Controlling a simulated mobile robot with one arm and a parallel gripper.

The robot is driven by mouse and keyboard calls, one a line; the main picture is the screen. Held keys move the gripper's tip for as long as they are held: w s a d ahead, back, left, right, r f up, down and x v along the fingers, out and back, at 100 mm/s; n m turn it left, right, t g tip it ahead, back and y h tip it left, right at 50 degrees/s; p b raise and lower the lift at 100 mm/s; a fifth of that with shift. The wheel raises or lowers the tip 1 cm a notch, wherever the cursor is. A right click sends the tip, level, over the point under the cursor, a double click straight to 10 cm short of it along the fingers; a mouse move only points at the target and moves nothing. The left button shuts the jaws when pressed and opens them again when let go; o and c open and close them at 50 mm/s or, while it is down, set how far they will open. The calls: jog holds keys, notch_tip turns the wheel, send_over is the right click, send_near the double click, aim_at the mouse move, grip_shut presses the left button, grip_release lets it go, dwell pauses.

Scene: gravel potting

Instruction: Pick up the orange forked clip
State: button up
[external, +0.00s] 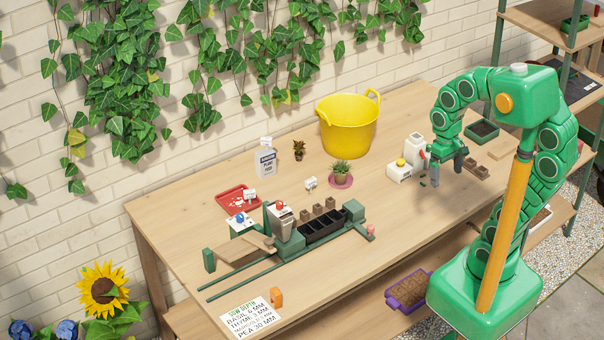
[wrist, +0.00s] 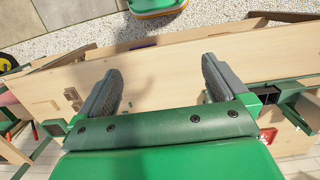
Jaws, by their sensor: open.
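The orange forked clip (external: 277,297) stands on the wooden table near its front edge, just right of the sow depth card, in the external view. I cannot make it out in the wrist view. My gripper (external: 429,182) is over the right part of the table, far to the right of the clip and apart from it. In the wrist view my gripper (wrist: 162,72) has its two grey fingers spread wide, with bare table between them and nothing held.
The sow depth card (external: 252,318) lies beside the clip. A green rail rig with a black cell tray (external: 322,228) stands behind it. A white box with a yellow button (external: 400,172) is close to my gripper. A yellow tub (external: 347,128) stands at the back. The front-middle table is clear.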

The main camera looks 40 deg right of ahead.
jog(key=s+d+f, duration=0.1)
jog(key=s+d, duration=0.1)
jog(key=s, duration=0.4)
jog(key=shift+d+f, duration=0.3)
jog(key=shift+d, duration=0.1)
jog(key=shift+s, duration=0.1)
jog(key=c, duration=0.6)
